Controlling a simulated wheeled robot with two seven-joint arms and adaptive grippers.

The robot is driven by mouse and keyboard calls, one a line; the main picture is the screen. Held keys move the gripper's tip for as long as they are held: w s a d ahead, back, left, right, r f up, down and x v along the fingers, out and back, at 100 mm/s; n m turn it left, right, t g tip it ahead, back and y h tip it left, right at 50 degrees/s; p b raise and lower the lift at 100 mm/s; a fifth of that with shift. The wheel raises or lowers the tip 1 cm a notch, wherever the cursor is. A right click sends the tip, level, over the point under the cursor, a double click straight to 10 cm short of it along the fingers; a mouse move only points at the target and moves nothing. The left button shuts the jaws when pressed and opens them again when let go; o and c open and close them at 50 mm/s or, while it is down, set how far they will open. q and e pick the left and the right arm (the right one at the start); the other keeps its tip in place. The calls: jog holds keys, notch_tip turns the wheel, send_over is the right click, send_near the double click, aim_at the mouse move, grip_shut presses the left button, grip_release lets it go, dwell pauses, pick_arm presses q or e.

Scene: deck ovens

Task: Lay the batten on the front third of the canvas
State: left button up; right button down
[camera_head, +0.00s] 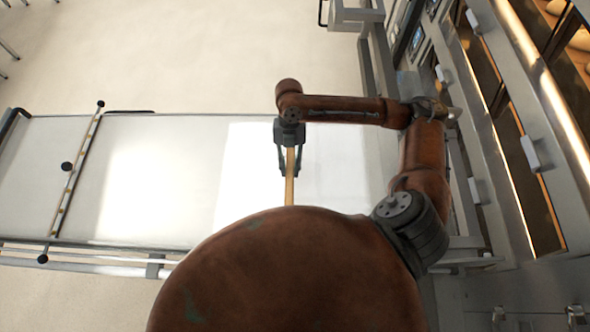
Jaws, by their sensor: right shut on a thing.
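The batten (289,190) is a thin, light-wood strip held over the canvas and running down the picture. My right gripper (290,163) is shut on it near its upper end. The batten's lower part is hidden behind my own brown body. The canvas (175,185) is a long, pale, flat sheet that stretches from the left to under my right arm. I cannot tell whether the batten touches the canvas. My left gripper is not in view.
A thin bar with black knobs (74,180) crosses the canvas near its left end. A metal rail (100,251) runs along the canvas's lower edge. Deck ovens (515,130) with glass doors and handles stand at the right. Pale floor (190,55) is clear beyond the canvas.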

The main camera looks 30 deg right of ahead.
jog(key=shift+w+d+f, duration=0.1)
jog(key=shift+d+f, duration=0.7)
jog(key=shift+f, duration=0.15)
jog(key=f+p, duration=0.1)
jog(key=f, duration=0.2)
jog(key=shift+d, duration=0.2)
jog(key=shift+f, duration=0.25)
jog(key=c, duration=1.7)
grip_release()
jog(key=shift+w, duration=0.1)
jog(key=b+v, duration=0.1)
jog(key=v, duration=1.1)
jog(key=shift+b, duration=0.4)
